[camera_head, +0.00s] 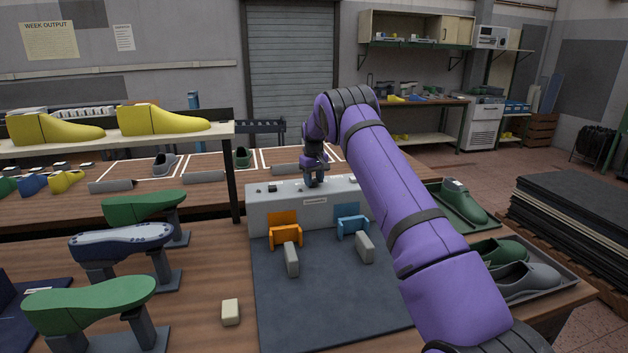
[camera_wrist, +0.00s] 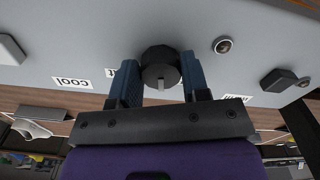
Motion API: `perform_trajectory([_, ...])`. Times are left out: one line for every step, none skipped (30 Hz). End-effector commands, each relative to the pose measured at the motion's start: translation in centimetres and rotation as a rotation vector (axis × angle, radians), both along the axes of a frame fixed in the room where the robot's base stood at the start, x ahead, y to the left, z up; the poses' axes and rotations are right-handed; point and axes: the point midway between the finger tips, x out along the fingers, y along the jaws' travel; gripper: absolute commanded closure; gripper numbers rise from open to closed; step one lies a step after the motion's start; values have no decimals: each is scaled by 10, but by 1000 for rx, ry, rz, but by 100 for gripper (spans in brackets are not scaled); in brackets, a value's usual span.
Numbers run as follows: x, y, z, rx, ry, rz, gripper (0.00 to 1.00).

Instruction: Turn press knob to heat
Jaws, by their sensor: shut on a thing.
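The press is a grey box (camera_head: 285,215) in the middle of the head view, with small controls along its top. My gripper (camera_head: 314,181) reaches down onto the press top from above. In the wrist view a round black knob (camera_wrist: 160,66) with a pale pointer mark sits between my gripper's two blue fingers (camera_wrist: 160,80), which are shut on it. A label reading "cool" (camera_wrist: 72,83), upside down, is to the left of the knob.
On the press top, a round button (camera_wrist: 222,45) and a black switch (camera_wrist: 278,80) lie to the right of the knob. An orange holder (camera_head: 285,236) and a blue holder (camera_head: 352,227) stand at the press front. Shoe lasts on stands (camera_head: 90,303) are at left.

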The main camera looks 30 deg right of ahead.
Motion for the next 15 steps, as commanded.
perform_trajectory([0, 0, -1, 0, 1, -45, 81])
perform_trajectory([0, 0, -1, 0, 1, -73, 81])
perform_trajectory([0, 1, -1, 0, 1, -111, 81])
perform_trajectory([0, 1, -1, 0, 1, -139, 81])
perform_trajectory([0, 1, -1, 0, 1, -168, 81])
perform_trajectory([0, 1, -1, 0, 1, -206, 81])
perform_trajectory([0, 1, -1, 0, 1, -234, 81])
perform_trajectory([0, 1, -1, -1, 1, -262, 81])
perform_trajectory([0, 2, -1, -1, 1, -300, 81])
perform_trajectory([0, 2, -1, -1, 2, -329, 81])
perform_trajectory([0, 2, -1, -1, 2, -357, 81])
perform_trajectory([0, 2, -1, -1, 2, -395, 81])
perform_trajectory([0, 2, -1, -1, 2, -424, 81])
perform_trajectory([0, 2, -1, -1, 2, -452, 81])
perform_trajectory([0, 3, -1, -1, 2, -490, 81])
